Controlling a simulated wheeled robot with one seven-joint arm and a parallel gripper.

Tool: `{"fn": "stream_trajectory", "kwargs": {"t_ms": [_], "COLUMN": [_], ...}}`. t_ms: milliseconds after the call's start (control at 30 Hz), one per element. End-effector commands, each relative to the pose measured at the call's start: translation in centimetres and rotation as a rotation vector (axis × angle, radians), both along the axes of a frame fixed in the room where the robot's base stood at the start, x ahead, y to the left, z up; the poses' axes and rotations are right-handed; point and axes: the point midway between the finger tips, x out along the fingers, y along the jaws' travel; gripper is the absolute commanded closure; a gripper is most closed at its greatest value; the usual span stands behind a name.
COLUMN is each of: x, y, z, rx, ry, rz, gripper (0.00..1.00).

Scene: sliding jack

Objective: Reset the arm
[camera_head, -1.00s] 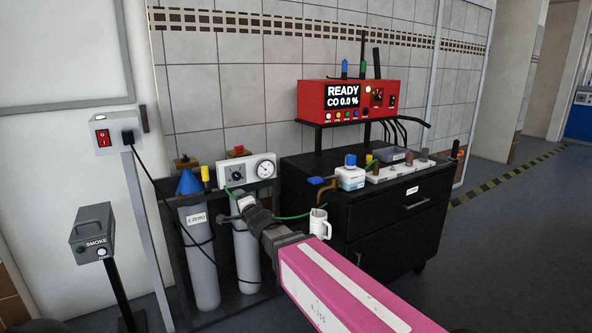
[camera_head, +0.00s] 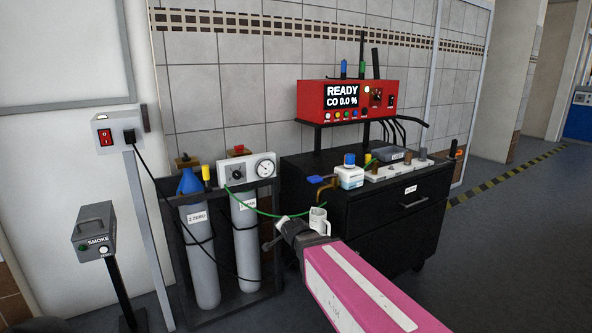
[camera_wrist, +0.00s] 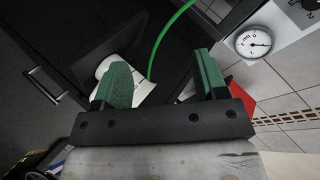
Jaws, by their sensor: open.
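My gripper (camera_head: 280,230) is in front of the gap between the gas cylinders and the black cabinet, at the end of my pink arm. In the wrist view its two green fingers stand wide apart (camera_wrist: 162,75), with nothing held between them. A green hose (camera_head: 265,212) runs from the white gauge panel (camera_head: 240,171) towards the cabinet, behind my gripper. The hose also passes behind the fingers in the wrist view (camera_wrist: 165,35). A white cup-shaped piece (camera_head: 319,221) shows just beyond my wrist; the left finger partly hides a white piece in the wrist view.
The black cabinet (camera_head: 400,225) stands right of my gripper, with a red analyser (camera_head: 312,101) above it reading READY, CO 0.0 %. Two grey cylinders (camera_head: 203,255) stand in a rack to the left. A SMOKE box (camera_head: 95,232) is at far left. Open floor lies right.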

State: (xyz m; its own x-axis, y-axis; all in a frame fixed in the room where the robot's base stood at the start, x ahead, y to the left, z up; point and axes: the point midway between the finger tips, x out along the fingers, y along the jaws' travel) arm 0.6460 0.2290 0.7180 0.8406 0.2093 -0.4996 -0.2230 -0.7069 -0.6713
Motion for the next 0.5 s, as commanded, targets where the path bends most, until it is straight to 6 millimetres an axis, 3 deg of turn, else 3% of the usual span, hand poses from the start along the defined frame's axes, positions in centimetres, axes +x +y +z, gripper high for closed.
{"fn": "stream_trajectory", "kwargs": {"t_ms": [33,200,400,500], "x": [-0.6,-3.7,-9.3,-12.2], "y": [-2.6,-10.0,-17.3,-19.8], "z": [-1.6,-6.8,-11.5,-13.0], "rx": [-0.076,-0.323,-0.51,-0.552], "ry": [0.06,0.3,0.601,0.726], "rz": [-0.004,0.059,0.243,0.359], "gripper": [0.34,0.34,0.34,0.34]}}
